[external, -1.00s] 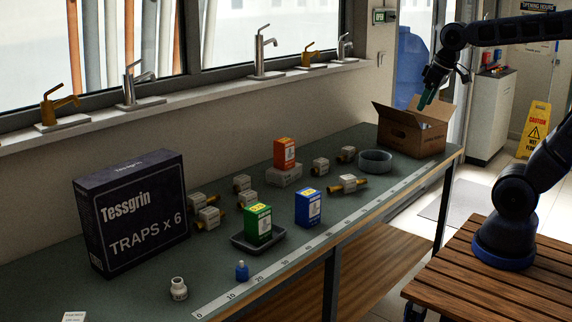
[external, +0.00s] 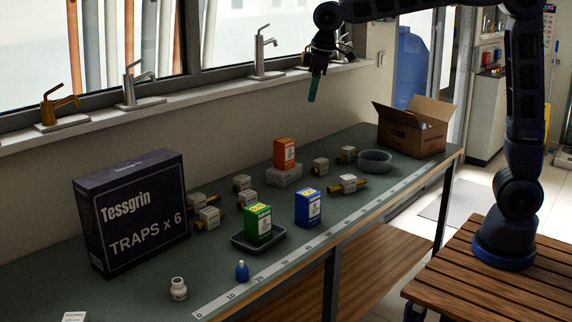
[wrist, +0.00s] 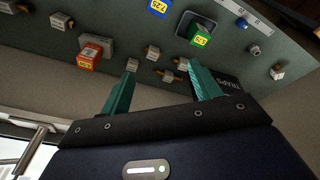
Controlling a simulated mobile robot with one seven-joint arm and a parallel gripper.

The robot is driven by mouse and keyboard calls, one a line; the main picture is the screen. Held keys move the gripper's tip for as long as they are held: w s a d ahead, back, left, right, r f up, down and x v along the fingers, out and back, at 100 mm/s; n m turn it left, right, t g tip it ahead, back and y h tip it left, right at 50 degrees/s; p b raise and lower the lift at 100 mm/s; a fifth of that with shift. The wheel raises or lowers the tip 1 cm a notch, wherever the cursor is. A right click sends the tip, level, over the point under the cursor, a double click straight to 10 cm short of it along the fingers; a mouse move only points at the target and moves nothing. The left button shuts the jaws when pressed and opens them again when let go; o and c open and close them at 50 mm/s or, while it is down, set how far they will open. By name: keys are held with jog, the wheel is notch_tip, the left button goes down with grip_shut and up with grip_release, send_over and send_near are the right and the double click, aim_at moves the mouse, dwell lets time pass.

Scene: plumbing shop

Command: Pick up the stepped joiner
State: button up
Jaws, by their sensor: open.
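Several small white-bodied fittings with brass-coloured ends lie on the bench. One lies right of the blue box (external: 348,184), others near the back (external: 320,166) and (external: 346,154), and more between the orange and black boxes (external: 208,217). I cannot tell for sure which is the stepped joiner. My gripper (external: 313,90) hangs high above the back of the bench, fingers pointing down, touching nothing. In the wrist view its two green fingers (wrist: 160,72) are spread apart and empty. Some fittings (wrist: 152,53) show beyond and between them.
An orange box (external: 285,152), a blue box (external: 308,208) and a green box (external: 258,222) on a dark tray (external: 240,243) stand mid-bench. A round grey dish (external: 375,162) and an open cardboard box (external: 405,138) are at right. Taps line the sill.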

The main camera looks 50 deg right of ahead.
jog(key=w+a+f+n, duration=0.1)
jog(key=w+a+f, duration=0.15)
jog(key=a, duration=0.35)
jog(key=w+a+f+n, duration=0.1)
jog(key=w+a+f, duration=0.15)
jog(key=a, duration=0.45)
jog(key=n+g, duration=0.2)
jog(key=n, duration=0.3)
send_near(177, 280)
jog(key=shift+a+f+h, duration=0.15)
jog(key=shift+a+h, duration=0.25)
jog(key=shift+a, duration=0.05)
jog(key=shift+s+a+f, duration=0.2)
jog(key=shift+a+f, duration=0.05)
jog(key=shift+f, duration=0.15)
notch_tip(177, 280, down, 4)
jog(key=shift+f, duration=0.15)
jog(key=shift+w+d+f, duration=0.1)
jog(key=shift+f, duration=0.95)
jog(key=shift+w+d+f, duration=0.1)
jog(key=shift+d+f, duration=0.05)
jog(key=shift+f, duration=0.85)
jog(key=shift+w+d+f, duration=0.1)
jog(key=shift+f, duration=0.95)
jog(key=c, duration=1.1)
jog(key=shift+o, duration=0.2)
